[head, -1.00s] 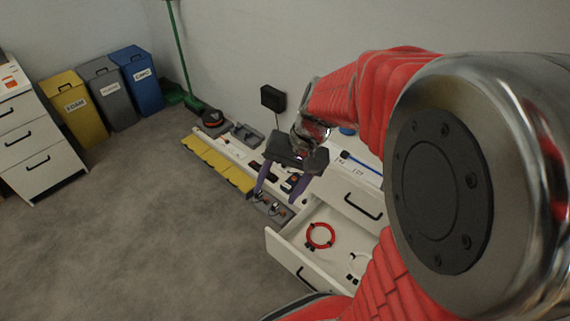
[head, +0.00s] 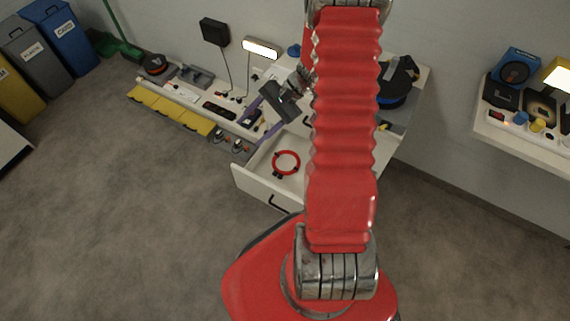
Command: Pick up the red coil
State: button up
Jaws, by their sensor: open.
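The red coil (head: 286,163) is a ring with small dark clips. It lies flat inside the open white drawer (head: 252,186), towards the drawer's left side. My gripper (head: 257,126) has two purple fingers, spread apart with nothing between them. It hangs above and to the left of the coil, near the drawer's back left corner, apart from the coil. My red arm hides the right part of the drawer and much of the cabinet.
A low white bench (head: 187,95) with yellow bins (head: 170,110) and small devices runs along the wall left of the drawer. A white shelf (head: 522,137) with gadgets and a lit lamp stands at right. Coloured waste bins (head: 62,38) stand far left. The grey floor in front is clear.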

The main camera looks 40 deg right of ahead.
jog(key=s+d+f+m+t+h, duration=0.1)
jog(key=s+d+f+m+t, duration=0.2)
jog(key=f, duration=1)
jog(key=s+d+f+m+t+h, duration=0.2)
jog(key=d+f+m, duration=0.6)
jog(key=f, duration=0.5)
jog(key=s+d+f+m+t+h, duration=0.1)
jog(key=s+d+f+m+t, duration=0.2)
jog(key=f, duration=1)
jog(key=shift+s+d+f+m+t+h, duration=0.15)
jog(key=shift+s+d+m, duration=0.25)
jog(key=shift+d+m, duration=0.4)
jog(key=shift+s+d+f+m+t+h, duration=0.15)
jog(key=shift+s+d+m+t, duration=0.2)
jog(key=shift+d+m, duration=0.4)
jog(key=shift+a+r, duration=0.1)
